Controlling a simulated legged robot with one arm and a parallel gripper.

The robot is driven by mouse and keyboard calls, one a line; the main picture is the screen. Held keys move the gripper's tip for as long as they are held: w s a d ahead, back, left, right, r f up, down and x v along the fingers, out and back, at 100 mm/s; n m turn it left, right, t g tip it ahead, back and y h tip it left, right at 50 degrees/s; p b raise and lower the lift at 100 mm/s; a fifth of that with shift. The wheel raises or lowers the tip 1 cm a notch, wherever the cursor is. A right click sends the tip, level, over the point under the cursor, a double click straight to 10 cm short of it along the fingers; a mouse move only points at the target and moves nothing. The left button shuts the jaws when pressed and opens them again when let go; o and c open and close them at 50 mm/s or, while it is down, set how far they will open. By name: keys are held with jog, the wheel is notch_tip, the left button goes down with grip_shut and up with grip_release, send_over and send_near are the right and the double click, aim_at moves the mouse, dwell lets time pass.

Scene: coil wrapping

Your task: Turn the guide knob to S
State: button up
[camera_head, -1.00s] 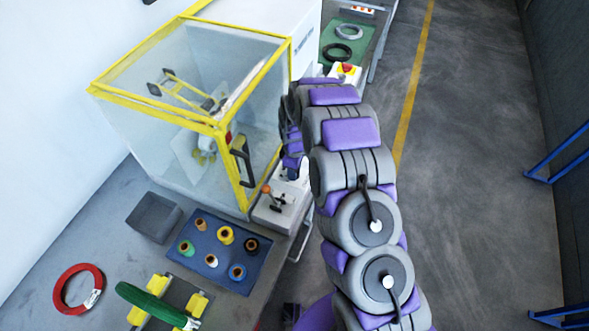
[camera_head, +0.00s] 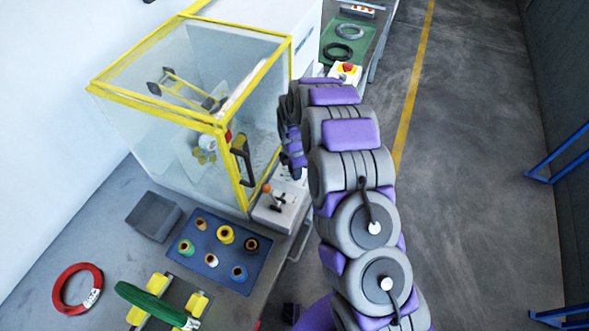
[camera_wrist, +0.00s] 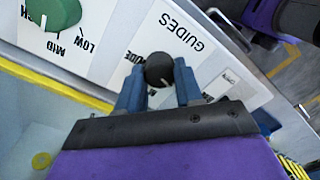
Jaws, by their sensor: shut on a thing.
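The guide knob (camera_wrist: 158,70) is a small round black knob on a white panel, beside the printed word GUIDES, in the wrist view. A short white pointer line shows on its side nearest my gripper. My gripper (camera_wrist: 160,74) has its two blue fingers shut on the knob, one on each side. In the head view my arm reaches to the right side of the clear-walled machine (camera_head: 195,95); the fingers and the knob cannot be made out there.
A larger green knob (camera_wrist: 52,12) with MID and LOW marks sits on the same panel. An orange-tipped lever (camera_head: 268,190) stands near the machine's door handle (camera_head: 241,158). A red emergency button (camera_head: 347,68) lies beyond.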

jog(key=shift+w+a+r, duration=0.1)
jog(key=shift+w+r, duration=0.05)
jog(key=shift+w, duration=0.05)
dwell(0.4)
jog(key=o, duration=1)
jog(key=shift+s, duration=0.1)
jog(key=shift+o, duration=0.2)
notch_tip(320, 180, up, 17)
jog(key=p, duration=0.1)
jog(key=shift+w+a+p, duration=0.15)
jog(key=shift+w+p, duration=0.05)
jog(key=shift+p, duration=0.2)
